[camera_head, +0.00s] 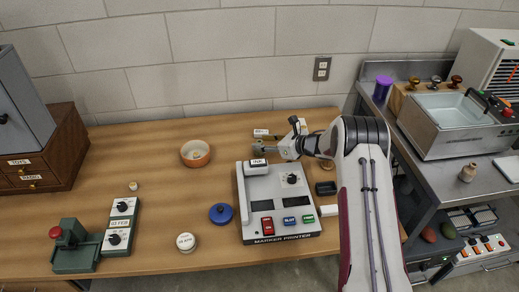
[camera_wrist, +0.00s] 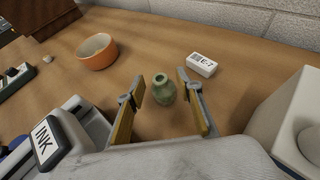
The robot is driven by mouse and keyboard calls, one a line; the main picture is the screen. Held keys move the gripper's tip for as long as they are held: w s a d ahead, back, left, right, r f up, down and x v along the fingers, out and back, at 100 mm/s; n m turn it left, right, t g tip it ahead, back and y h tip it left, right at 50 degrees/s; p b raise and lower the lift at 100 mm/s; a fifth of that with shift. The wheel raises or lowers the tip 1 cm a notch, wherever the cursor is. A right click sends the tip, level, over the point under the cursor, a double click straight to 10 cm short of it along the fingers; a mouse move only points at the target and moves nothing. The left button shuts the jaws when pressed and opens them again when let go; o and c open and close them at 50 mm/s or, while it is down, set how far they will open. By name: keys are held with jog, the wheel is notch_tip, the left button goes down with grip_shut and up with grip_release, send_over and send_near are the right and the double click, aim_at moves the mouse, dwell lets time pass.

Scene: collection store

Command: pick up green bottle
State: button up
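The green bottle (camera_wrist: 163,90) stands upright on the wooden table in the wrist view, small and round-bodied with a narrow neck. My gripper (camera_wrist: 160,84) is open, with one yellow-padded finger on each side of the bottle in the picture. Gaps show between the bottle and both fingers. I cannot tell how far the fingertips are from it in depth. In the head view my gripper (camera_head: 264,147) is above the table behind the marker printer, and I cannot make out the bottle there clearly.
The marker printer (camera_head: 281,215) with its INK block (camera_wrist: 44,141) is close by my gripper. An orange bowl (camera_wrist: 97,52) stands to the left, and a white labelled block (camera_wrist: 202,65) lies behind the bottle. A pale box-like object (camera_wrist: 288,122) is at right. Bare table separates them.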

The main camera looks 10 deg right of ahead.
jog(key=shift+w+a+f, duration=0.2)
jog(key=shift+w+a, duration=0.05)
jog(key=shift+c, duration=0.4)
grip_shut()
jog(key=shift+r, duration=0.2)
notch_tip(320, 180, up, 10)
jog(key=shift+f, duration=0.15)
dwell(0.6)
dwell(0.3)
